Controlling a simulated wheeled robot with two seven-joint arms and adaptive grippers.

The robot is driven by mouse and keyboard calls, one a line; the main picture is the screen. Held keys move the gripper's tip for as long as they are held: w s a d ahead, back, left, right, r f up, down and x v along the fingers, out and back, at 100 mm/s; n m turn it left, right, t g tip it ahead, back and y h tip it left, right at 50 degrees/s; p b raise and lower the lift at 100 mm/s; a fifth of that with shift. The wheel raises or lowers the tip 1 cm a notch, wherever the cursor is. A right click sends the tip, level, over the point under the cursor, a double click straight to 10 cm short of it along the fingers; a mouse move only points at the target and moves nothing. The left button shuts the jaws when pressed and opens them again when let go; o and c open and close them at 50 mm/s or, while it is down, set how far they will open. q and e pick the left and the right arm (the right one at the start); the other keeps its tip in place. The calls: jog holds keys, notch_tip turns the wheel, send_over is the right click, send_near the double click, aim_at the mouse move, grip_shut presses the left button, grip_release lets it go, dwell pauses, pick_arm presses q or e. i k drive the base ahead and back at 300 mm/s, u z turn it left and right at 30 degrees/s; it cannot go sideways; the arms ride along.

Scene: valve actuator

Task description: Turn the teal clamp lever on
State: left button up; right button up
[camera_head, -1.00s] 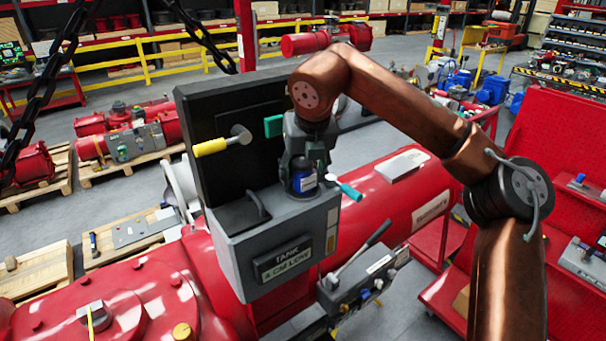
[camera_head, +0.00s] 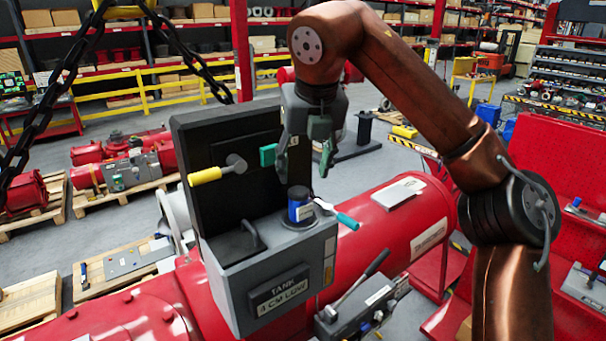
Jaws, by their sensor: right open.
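The teal clamp lever (camera_head: 347,220) has a teal grip on a pale metal arm. It sticks out to the right of a blue can-like part (camera_head: 300,207) on top of the grey box (camera_head: 322,240). My right gripper (camera_head: 305,168) hangs above the blue part, fingers pointing down, open and empty. It is apart from the lever, up and to its left. A second teal piece (camera_head: 268,155) sits on the dark upright panel, left of my gripper. My left gripper is out of view.
A yellow-handled lever (camera_head: 206,176) sticks out of the dark panel (camera_head: 220,135). A black handle (camera_head: 252,233) stands on the box's left top. A smaller grey unit with a long lever (camera_head: 358,280) is at lower right. A red tank (camera_head: 400,230) lies behind.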

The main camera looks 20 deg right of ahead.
aim_at(327, 210)
jog(key=k, duration=1.5)
